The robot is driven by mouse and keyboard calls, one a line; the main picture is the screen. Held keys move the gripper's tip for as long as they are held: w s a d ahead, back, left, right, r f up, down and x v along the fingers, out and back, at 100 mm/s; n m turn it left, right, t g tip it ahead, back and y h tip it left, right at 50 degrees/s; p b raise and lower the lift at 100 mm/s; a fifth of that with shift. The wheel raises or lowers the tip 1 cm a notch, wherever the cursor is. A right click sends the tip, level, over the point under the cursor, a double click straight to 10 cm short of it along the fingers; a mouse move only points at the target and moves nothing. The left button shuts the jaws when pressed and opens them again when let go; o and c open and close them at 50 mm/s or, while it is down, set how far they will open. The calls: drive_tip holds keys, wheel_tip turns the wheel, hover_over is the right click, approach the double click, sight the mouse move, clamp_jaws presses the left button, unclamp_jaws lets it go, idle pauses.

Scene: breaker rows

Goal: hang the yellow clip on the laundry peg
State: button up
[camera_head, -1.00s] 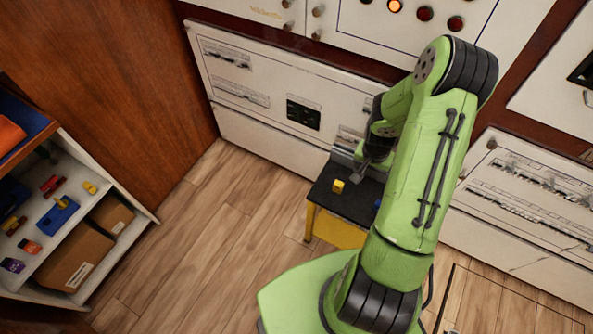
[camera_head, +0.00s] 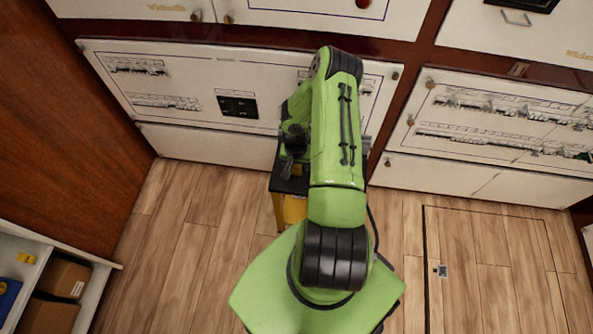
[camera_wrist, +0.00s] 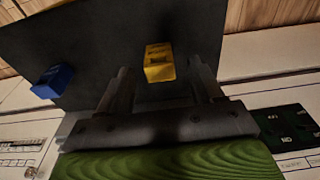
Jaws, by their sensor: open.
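The yellow clip (camera_wrist: 160,63) is a small block on the black top of a yellow stool (camera_head: 292,208). In the wrist view it shows just beyond and between the fingers of my gripper (camera_wrist: 162,76). The fingers are open, one on each side, and I cannot tell whether either touches it. In the head view my gripper (camera_head: 288,167) is low over the stool top, and my arm hides much of the stool. I cannot make out the laundry peg in either view.
A blue block (camera_wrist: 52,82) lies on the black stool top (camera_wrist: 95,45), left of the yellow clip in the wrist view. White breaker panels (camera_head: 190,95) stand close behind the stool. A white shelf (camera_head: 105,263) with boxes is at lower left. Wood floor is clear between.

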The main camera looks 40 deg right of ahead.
sight(297, 166)
drive_tip(key=f, duration=0.3)
drive_tip(key=shift+w+d+f+b, duration=0.2)
drive_tip(key=shift+d+f+b, duration=0.05)
drive_tip(key=shift+f+b, duration=0.1)
drive_tip(key=shift+r, duration=0.15)
drive_tip(key=shift+c, duration=0.2)
drive_tip(key=c, duration=1)
wheel_tip(297, 166, up, 10)
drive_tip(key=p, duration=0.3)
drive_tip(key=shift+r, duration=0.1)
